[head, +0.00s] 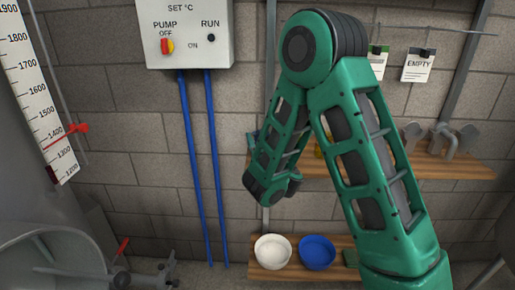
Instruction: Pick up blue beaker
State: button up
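No vessel that I can clearly tell as a blue beaker shows in the head view. A blue round bowl-like vessel (318,252) stands on the low wooden shelf, right of a white bowl (272,251). A small bluish shape (254,137) shows at the left end of the upper shelf, mostly hidden by my arm; I cannot tell what it is. My green arm rises from the lower right, bends at the top and comes down in front of the upper shelf. My gripper's fingers do not show.
The upper wooden shelf (455,167) holds a metal fitting (446,139) and a yellow thing (318,148) half hidden by my arm. A control box (184,32) with blue pipes is on the wall. A tank with a scale (40,95) stands left.

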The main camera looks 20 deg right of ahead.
aim_at(260, 133)
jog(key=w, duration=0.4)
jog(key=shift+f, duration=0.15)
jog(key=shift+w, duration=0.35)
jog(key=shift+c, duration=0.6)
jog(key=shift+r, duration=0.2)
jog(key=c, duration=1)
